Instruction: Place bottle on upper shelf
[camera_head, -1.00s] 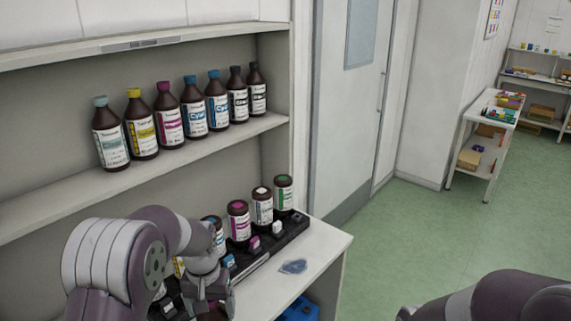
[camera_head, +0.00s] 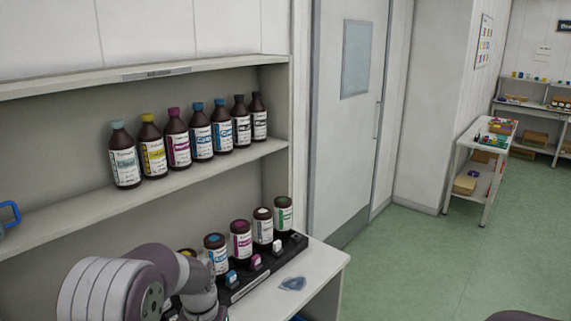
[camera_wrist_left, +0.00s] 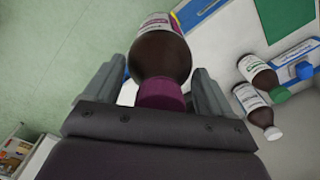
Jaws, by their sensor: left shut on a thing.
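My left gripper (camera_wrist_left: 155,82) is shut on a dark brown bottle (camera_wrist_left: 160,55) with a magenta cap (camera_wrist_left: 161,94); the cap lies between the fingers and the pale label is toward the top of the left wrist view. In the head view my left arm is at the bottom left, and the held bottle cannot be made out there. The upper shelf (camera_head: 60,217) bears a row of several upright brown bottles, including a teal-capped one (camera_head: 124,155), a yellow-capped one (camera_head: 153,147) and a magenta-capped one (camera_head: 178,140). My right gripper is out of view.
Shorter upright bottles, such as a magenta-labelled one (camera_head: 241,241) and a green-topped one (camera_head: 283,216), stand along a black rack (camera_head: 262,265) on the lower counter (camera_head: 325,262). A blue-handled object (camera_head: 9,213) is at the upper shelf's left. Bare shelf lies between it and the row.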

